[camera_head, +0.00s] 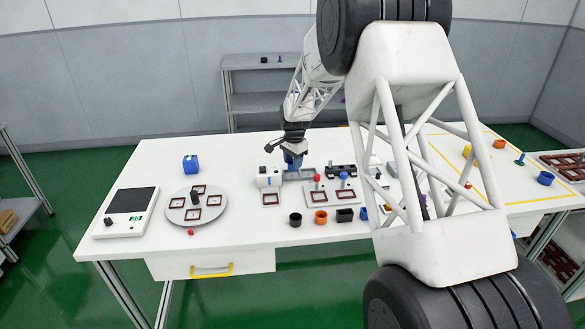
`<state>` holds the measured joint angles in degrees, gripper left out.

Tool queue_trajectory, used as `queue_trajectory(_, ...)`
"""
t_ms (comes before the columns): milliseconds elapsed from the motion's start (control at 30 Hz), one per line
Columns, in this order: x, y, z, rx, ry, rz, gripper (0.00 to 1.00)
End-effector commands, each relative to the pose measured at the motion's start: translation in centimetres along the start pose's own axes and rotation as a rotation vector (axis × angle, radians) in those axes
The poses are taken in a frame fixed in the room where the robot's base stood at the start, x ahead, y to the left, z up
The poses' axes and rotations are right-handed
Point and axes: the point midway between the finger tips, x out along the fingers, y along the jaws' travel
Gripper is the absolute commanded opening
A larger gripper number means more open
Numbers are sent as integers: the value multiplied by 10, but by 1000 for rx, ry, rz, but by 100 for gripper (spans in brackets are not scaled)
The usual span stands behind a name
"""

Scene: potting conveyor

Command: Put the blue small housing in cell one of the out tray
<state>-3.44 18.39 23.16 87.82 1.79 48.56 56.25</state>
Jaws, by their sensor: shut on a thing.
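My gripper (292,148) is over the middle of the white table, above the back end of a grey strip. It is shut on a blue piece (293,161), which looks like the blue small housing; its exact shape is partly hidden by the fingers. I cannot tell whether the piece touches what is under it. A tray with dark red-framed cells (570,166) is at the far right edge of the picture, cut off by the frame. No label on it is readable, so I cannot tell if it is the out tray or which cell is one.
A blue block (190,164) stands at the back left, near a round grey plate (196,206) with red frames. Black (295,219) and orange (320,216) cups stand at the front. My arm hides part of the table's right half.

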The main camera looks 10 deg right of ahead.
Motion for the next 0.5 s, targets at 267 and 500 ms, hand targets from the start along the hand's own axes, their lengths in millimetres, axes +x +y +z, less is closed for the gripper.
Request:
queue_trajectory(267,1,-9,-6,0,0,0,14)
queue_trajectory(500,1,-9,-6,0,0,0,14)
